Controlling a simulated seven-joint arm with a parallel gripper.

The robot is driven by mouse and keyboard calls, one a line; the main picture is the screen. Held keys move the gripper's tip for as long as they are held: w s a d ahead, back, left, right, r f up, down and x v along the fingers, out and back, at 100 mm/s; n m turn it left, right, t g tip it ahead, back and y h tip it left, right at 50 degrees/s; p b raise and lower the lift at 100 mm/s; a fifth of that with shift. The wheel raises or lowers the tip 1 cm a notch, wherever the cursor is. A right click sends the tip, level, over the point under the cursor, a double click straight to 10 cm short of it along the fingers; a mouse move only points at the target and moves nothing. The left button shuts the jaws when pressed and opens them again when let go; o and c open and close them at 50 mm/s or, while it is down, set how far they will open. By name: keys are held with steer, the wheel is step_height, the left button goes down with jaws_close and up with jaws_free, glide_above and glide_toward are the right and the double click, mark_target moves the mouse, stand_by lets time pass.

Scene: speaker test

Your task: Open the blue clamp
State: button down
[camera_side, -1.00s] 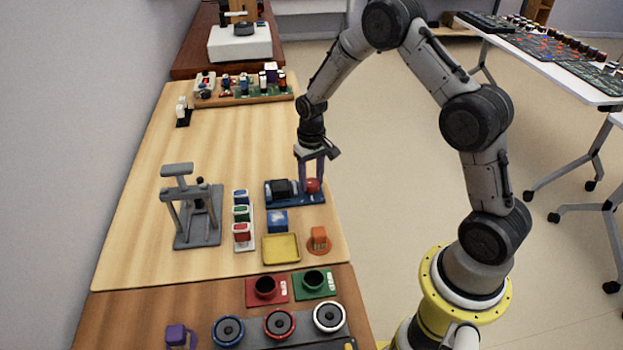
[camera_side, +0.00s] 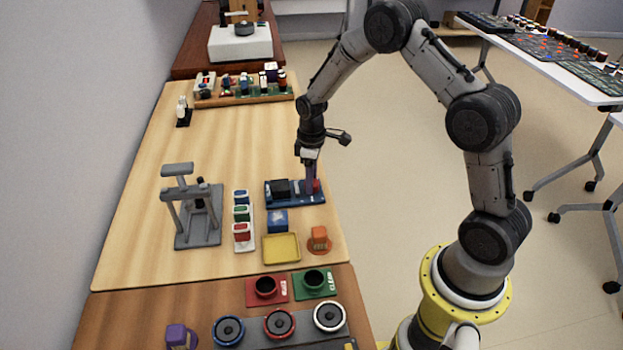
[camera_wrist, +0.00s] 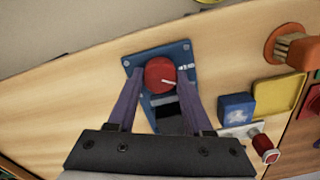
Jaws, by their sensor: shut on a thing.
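The blue clamp (camera_side: 291,202) lies on the wooden table near its right edge. It has a flat blue base, a black block (camera_side: 281,187) and a round red knob (camera_side: 317,185). In the wrist view the blue base (camera_wrist: 181,50) shows around the red knob (camera_wrist: 159,73), which has a white mark on top. My gripper (camera_side: 311,187) points down at the knob end of the clamp. Its purple fingers (camera_wrist: 160,80) stand on both sides of the knob and are shut on it. In the side view the fingers partly hide the knob.
A blue cube (camera_side: 278,221), a yellow tray (camera_side: 281,248) and an orange piece (camera_side: 319,238) stand in front of the clamp.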

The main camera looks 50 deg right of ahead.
steer(key=shift+r+n, duration=0.15)
steer(key=shift+n, duration=0.25)
steer(key=shift+c, duration=1.5)
jaws_free()
step_height(320, 180, up, 14)
